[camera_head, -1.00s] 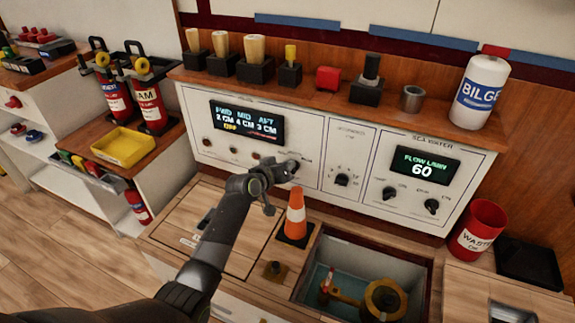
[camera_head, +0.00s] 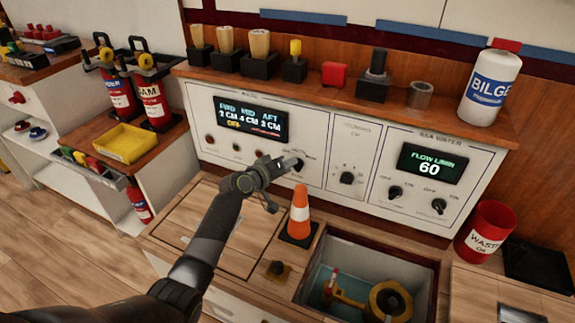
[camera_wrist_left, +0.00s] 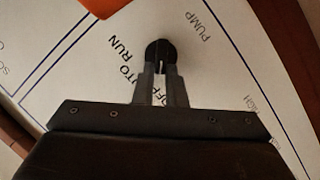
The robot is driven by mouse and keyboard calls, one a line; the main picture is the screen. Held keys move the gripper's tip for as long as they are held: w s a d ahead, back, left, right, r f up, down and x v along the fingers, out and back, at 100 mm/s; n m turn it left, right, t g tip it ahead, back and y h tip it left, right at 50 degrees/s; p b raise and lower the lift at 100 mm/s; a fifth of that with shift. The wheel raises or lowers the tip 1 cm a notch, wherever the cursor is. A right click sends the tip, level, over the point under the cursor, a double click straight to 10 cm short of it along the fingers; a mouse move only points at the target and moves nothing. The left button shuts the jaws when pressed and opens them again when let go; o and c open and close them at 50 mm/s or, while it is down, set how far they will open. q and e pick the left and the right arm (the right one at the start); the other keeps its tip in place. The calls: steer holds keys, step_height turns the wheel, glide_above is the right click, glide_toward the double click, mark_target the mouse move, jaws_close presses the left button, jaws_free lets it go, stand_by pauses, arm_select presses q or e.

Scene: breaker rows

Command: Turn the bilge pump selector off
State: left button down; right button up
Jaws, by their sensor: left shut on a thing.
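The bilge pump selector is a round black knob (camera_wrist_left: 160,50) on the white panel, with AUTO, RUN, PUMP and a partly covered OFF printed around it in the left wrist view. My left gripper (camera_wrist_left: 160,72) is shut on this knob, with its two fingers against the near side. In the head view my left gripper (camera_head: 287,166) reaches the left panel and largely hides the knob. A pale mark shows on the knob between the fingers, but its exact pointing is hard to tell. The display (camera_head: 250,117) above reads 2 CM, 4 CM, 3 CM with yellow OFF below.
Another knob (camera_head: 347,178) and two sea water knobs sit to the right. An orange cone (camera_head: 300,213) stands just below my gripper, beside the open bilge hatch (camera_head: 322,262). A red waste bin (camera_head: 485,232) is at the right.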

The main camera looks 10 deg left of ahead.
arm_select(q)
steer(key=c, duration=1.5)
jaws_free()
arm_select(e)
steer(key=shift+w, duration=0.15)
steer(key=shift+w, duration=0.1)
